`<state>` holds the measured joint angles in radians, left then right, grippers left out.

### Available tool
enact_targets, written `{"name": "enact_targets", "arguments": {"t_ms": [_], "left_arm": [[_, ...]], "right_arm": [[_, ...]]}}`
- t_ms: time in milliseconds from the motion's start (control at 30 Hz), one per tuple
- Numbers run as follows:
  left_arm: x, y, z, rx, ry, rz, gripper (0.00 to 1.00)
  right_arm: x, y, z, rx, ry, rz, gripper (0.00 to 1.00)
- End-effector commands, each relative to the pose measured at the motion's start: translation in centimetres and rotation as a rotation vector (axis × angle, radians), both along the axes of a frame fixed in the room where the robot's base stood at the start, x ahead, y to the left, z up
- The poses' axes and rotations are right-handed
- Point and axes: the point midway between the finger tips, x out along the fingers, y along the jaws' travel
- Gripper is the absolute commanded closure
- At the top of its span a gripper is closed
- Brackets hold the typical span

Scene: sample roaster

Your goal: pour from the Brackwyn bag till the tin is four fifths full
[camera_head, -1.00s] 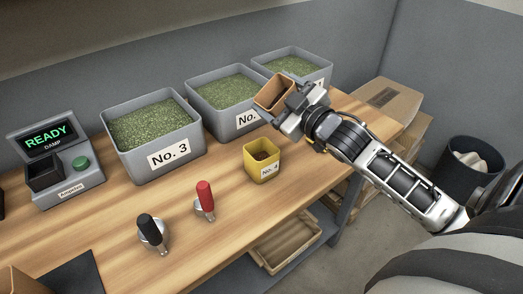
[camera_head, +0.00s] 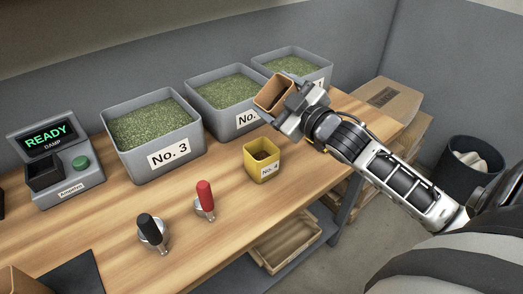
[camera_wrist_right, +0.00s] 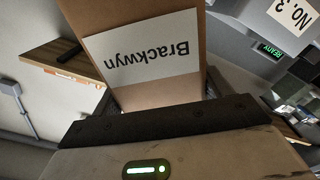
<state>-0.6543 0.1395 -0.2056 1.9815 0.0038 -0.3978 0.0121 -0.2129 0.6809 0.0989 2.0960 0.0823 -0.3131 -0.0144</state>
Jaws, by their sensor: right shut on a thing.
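My right gripper (camera_head: 288,106) is shut on the Brackwyn bag (camera_head: 268,103), a brown, open-topped packet. It holds the bag tilted above the bench, up and behind the yellow tin in the head view. In the right wrist view the bag (camera_wrist_right: 188,85) fills the upper middle, its white "Brackwyn" label upside down. No falling stream is visible. My left gripper is not in view.
Three grey bins of green beans line the back, including No. 3 (camera_head: 155,157). A scale-like device (camera_head: 62,165) reads READY at left. A red-handled scoop (camera_head: 205,200) and a black-handled scoop (camera_head: 152,232) lie in front. Bare bench (camera_head: 105,220) surrounds them.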

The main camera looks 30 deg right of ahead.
Motion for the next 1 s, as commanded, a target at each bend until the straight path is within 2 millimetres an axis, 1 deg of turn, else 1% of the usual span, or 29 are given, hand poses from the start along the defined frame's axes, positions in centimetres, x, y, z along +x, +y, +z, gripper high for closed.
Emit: {"name": "enact_targets", "arguments": {"t_ms": [833, 1000], "left_arm": [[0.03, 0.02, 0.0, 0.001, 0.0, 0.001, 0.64], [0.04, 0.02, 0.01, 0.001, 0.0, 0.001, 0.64]], "right_arm": [[0.0, 0.05, -0.19, -0.026, -0.003, 0.0, 0.5], [-0.01, 0.09, -0.19, -0.053, -0.004, 0.0, 0.5]]}}
